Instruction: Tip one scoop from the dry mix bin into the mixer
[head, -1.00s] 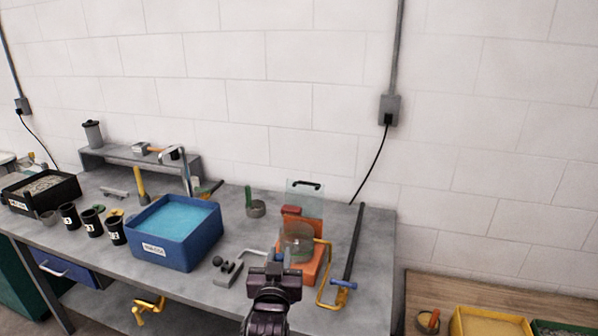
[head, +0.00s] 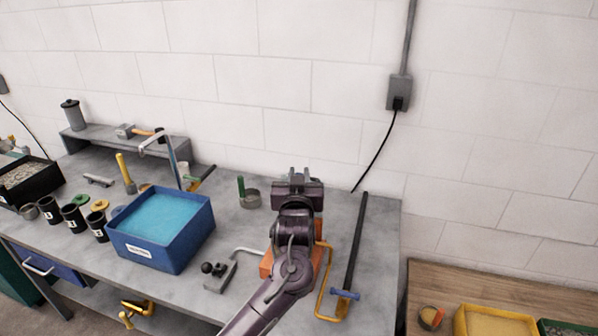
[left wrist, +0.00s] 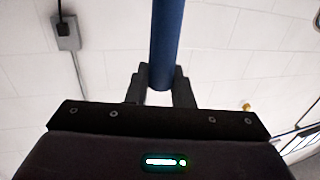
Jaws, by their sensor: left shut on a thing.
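My left gripper (head: 298,185) is above the orange machine (head: 266,264), probably the mixer, and hides most of it. In the left wrist view my left gripper (left wrist: 162,88) is shut on a blue handle (left wrist: 166,40). The handle's far end is out of view, so I cannot see a scoop or any load on it. A blue bin (head: 150,254) with light blue contents stands to the left. Its label is too small to read, so I cannot tell which bin holds the dry mix. My right gripper is not in view.
A dark bar (head: 355,245) and yellow frame lie right of the machine.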

